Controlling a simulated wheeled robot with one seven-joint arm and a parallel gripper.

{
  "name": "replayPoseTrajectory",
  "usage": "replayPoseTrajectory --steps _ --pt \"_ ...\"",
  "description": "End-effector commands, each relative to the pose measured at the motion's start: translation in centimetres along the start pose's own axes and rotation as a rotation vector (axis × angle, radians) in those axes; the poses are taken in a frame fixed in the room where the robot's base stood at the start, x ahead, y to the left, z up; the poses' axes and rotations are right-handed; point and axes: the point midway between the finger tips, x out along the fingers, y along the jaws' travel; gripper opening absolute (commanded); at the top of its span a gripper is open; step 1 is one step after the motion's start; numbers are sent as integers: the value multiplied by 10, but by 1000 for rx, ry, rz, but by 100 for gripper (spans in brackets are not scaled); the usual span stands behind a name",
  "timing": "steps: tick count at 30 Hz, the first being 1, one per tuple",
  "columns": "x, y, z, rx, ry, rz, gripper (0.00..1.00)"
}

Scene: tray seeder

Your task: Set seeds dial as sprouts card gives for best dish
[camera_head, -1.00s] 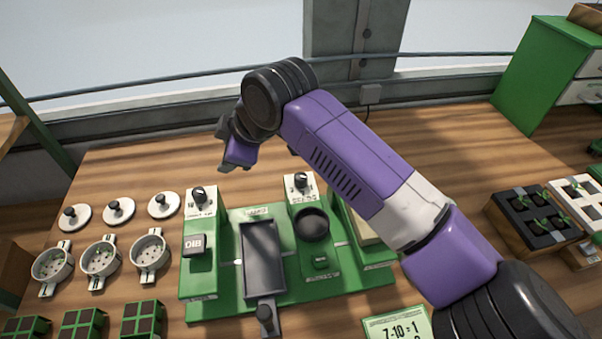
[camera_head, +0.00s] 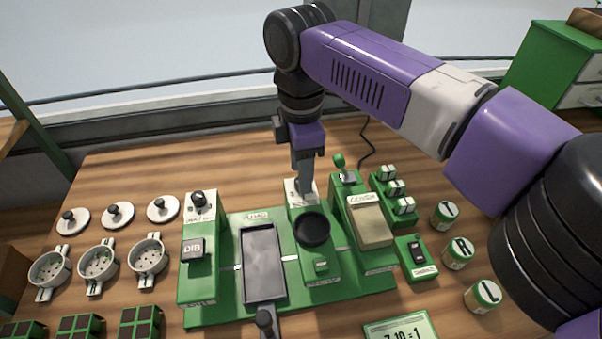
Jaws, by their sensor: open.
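The dial on the middle green unit, which I take for the seeds dial, is mostly hidden behind my gripper; its white plate (camera_head: 291,187) shows. My gripper (camera_head: 305,190) points down at this dial, open, with its fingers at or just above the knob. I cannot tell if they touch it. A green-edged card (camera_head: 400,329) is cut off at the bottom edge; its top line looks like "7-10 = 1". Several white round dishes (camera_head: 98,262) stand at the left; their contents are too small to count.
A second black dial (camera_head: 198,199) tops the left unit, above a DIB button (camera_head: 193,250). A dark tray (camera_head: 262,265) lies between the units. A lever (camera_head: 340,162), a switch (camera_head: 416,251) and lettered jars (camera_head: 458,252) stand at the right. White lids (camera_head: 118,214) lie at the left.

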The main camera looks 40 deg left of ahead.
Motion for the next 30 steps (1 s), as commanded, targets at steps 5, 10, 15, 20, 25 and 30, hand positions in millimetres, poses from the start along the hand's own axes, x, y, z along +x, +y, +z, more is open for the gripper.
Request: replayPoseTrajectory --steps 5,10,15,20,25,30 --pt "16 0 0 0 0 1 46" --pt "20 0 0 0 0 2 46" --pt "20 0 0 1 0 2 44" --pt "20 0 0 1 0 2 12" --pt "20 0 0 1 0 2 0" --pt "19 0 -1 13 2 1 0"
